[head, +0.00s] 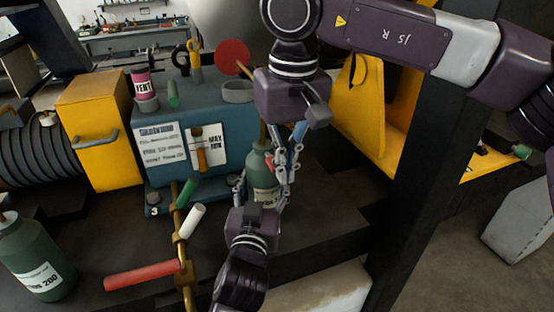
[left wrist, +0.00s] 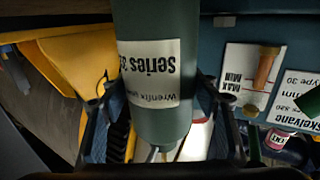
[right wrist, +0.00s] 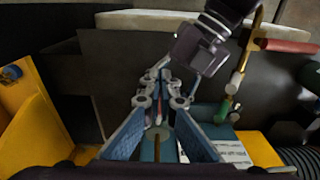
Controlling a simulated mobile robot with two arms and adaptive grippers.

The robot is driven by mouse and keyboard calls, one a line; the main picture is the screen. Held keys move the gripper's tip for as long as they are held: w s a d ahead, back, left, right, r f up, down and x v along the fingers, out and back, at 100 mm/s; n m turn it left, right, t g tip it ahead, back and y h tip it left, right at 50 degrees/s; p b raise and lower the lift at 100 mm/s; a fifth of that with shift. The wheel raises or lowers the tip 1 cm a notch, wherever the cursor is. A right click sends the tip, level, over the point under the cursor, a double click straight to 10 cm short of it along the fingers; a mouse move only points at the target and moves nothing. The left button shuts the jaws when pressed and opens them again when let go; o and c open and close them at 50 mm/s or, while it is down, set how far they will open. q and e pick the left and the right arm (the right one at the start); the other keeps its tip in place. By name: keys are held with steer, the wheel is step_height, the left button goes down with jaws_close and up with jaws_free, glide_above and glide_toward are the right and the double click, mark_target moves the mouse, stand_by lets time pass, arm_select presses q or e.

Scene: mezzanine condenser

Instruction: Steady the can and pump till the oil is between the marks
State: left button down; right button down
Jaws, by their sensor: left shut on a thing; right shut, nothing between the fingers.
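The green pump can (head: 263,166) stands in front of the blue compressor housing. In the left wrist view the can (left wrist: 160,110) fills the middle, its white label upside down. My left gripper (head: 262,190) is shut on the can's body, one finger on each side. My right gripper (head: 284,172) points down at the can's top, its fingers shut and empty. It hides much of the can's pump parts; contact cannot be told.
Another green can (head: 35,258) labelled Series 200 stands at the left. A brass pipe (head: 184,240) with red, green and white handles rises just left of my left gripper. A yellow box (head: 98,130) and a dark post (head: 408,180) flank the work area.

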step_height(320, 180, up, 12)
steer(key=s, duration=0.1)
steer(key=shift+d, duration=0.15)
stand_by(0.3)
stand_by(1.2)
arm_select(q)
steer(key=c, duration=0.7)
jaws_free()
steer(key=shift+o, duration=0.2)
